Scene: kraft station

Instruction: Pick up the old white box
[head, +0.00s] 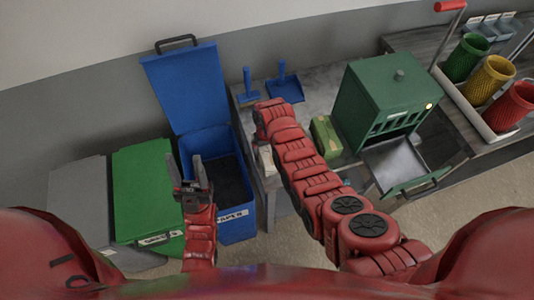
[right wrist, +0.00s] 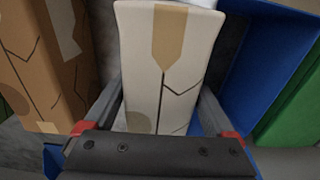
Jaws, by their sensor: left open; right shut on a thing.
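The old white box (right wrist: 150,80) fills the middle of the right wrist view. It is off-white with dark crack-like lines and a tan strip at the top. My right gripper (right wrist: 162,100) is shut on it, with one finger on each side. My left gripper (head: 187,165) is open and empty, in front of the open blue bin.
The blue bin (head: 240,227) stands open left of the bench (head: 322,90). Green (head: 147,190) and grey (head: 80,200) bins are further left. A brown box (right wrist: 45,60) stands left of the white box. A green oven-like unit (head: 375,100) has its door down.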

